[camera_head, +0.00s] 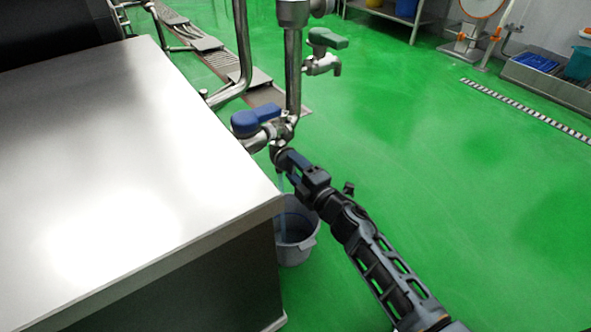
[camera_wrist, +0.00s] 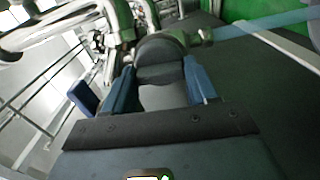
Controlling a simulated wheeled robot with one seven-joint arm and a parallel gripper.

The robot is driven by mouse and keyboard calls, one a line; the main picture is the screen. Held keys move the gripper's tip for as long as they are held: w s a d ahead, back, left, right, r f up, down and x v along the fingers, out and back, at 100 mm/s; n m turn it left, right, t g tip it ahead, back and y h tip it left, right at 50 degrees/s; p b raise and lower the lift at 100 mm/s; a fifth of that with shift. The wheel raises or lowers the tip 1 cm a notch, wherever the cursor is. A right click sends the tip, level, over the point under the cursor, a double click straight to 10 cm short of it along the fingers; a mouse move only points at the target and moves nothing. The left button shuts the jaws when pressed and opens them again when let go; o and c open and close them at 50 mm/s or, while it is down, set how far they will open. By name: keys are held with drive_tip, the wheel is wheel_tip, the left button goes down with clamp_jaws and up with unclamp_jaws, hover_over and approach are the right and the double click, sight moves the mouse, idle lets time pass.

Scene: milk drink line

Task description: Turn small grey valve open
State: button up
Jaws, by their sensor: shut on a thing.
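The small grey valve shows in the wrist view as a dark grey rounded handle (camera_wrist: 160,52) between my two blue-grey fingers. My gripper (camera_wrist: 160,82) is shut on this handle, with one finger on each side. In the head view my gripper (camera_head: 287,162) reaches the lower end of the steel pipe, below the blue-handled valve, and mostly hides the grey valve. A thin pale blue stream (camera_wrist: 262,21) leaves a small spout beside the handle in the wrist view. In the head view the stream runs down to the grey bucket.
A steel-topped cabinet (camera_head: 125,170) stands close on the left. The grey bucket (camera_head: 297,252) is on the floor below. Green floor on the right is clear.

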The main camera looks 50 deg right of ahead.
drive_tip(key=shift+f+n, duration=0.1)
drive_tip(key=shift+n, duration=0.5)
drive_tip(key=o, duration=1)
drive_tip(key=v, duration=0.7)
drive_tip(key=shift+s, duration=0.4)
drive_tip(key=shift+a, duration=0.2)
